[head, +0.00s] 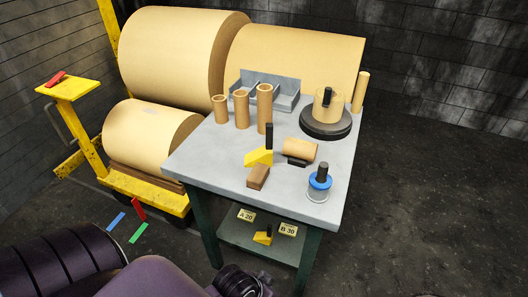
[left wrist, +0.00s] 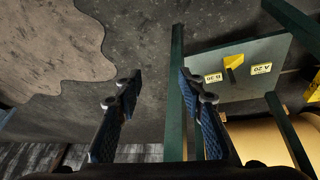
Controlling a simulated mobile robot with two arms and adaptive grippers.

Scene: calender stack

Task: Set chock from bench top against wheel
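A yellow wedge chock (head: 259,157) with an upright black handle rests on the grey bench top (head: 215,150). A similar yellow chock (head: 263,237) stands on the lower shelf (head: 232,229); it also shows in the left wrist view (left wrist: 232,62). I cannot clearly make out a wheel; a tan cylinder (head: 301,149) lies on its side by the bench-top chock, touching a dark block. My left gripper (left wrist: 160,84) is open and empty in the left wrist view, with floor and the bench's legs and shelf beyond it. My right gripper is not in view.
The bench top also holds a brown block (head: 258,176), a blue-ringed cylinder (head: 319,186), upright tubes (head: 241,108) and a round black base (head: 326,126). A yellow frame (head: 150,192) is left. Floor at right is clear.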

